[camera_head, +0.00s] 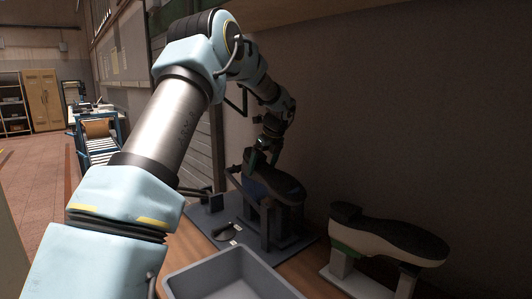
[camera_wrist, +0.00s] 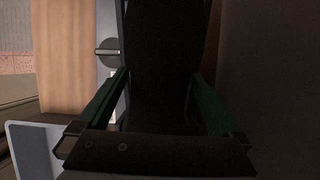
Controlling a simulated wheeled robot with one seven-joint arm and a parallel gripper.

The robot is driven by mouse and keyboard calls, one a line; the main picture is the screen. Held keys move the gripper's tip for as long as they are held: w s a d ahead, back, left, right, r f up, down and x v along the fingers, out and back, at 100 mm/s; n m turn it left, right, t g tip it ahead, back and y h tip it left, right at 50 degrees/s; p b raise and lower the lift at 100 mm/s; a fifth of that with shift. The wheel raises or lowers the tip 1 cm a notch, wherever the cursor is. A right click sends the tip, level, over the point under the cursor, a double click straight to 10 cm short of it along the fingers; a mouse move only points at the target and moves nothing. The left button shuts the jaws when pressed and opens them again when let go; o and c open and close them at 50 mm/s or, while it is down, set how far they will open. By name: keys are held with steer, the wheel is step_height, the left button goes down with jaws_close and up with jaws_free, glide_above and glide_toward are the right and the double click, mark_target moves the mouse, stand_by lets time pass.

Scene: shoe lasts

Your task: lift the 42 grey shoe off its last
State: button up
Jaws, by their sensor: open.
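A dark shoe (camera_head: 272,184) sits sole-up on a dark stand (camera_head: 268,225) at the back of the bench in the head view. My gripper (camera_head: 262,158) is just above its left end, pointing down. In the wrist view the open green fingers of my gripper (camera_wrist: 158,76) stand on either side of a long dark sole (camera_wrist: 162,40). I cannot tell whether either finger touches it. A second shoe (camera_head: 385,238), pale with a dark sole, sits sole-up on a white stand (camera_head: 345,272) at right. No size marks are readable, and the dim light hides which shoe is grey.
A grey open bin (camera_head: 228,272) stands in front of the dark stand and looks empty. A wall rises close behind and right.

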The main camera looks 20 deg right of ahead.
steer(key=shift+p+x, duration=0.35)
steer(key=shift+x, duration=1.4)
steer(key=shift+c, duration=0.4)
steer(key=c, duration=1.5)
steer(key=o, duration=1.2)
steer(key=c, duration=1.1)
steer(key=shift+r, duration=0.15)
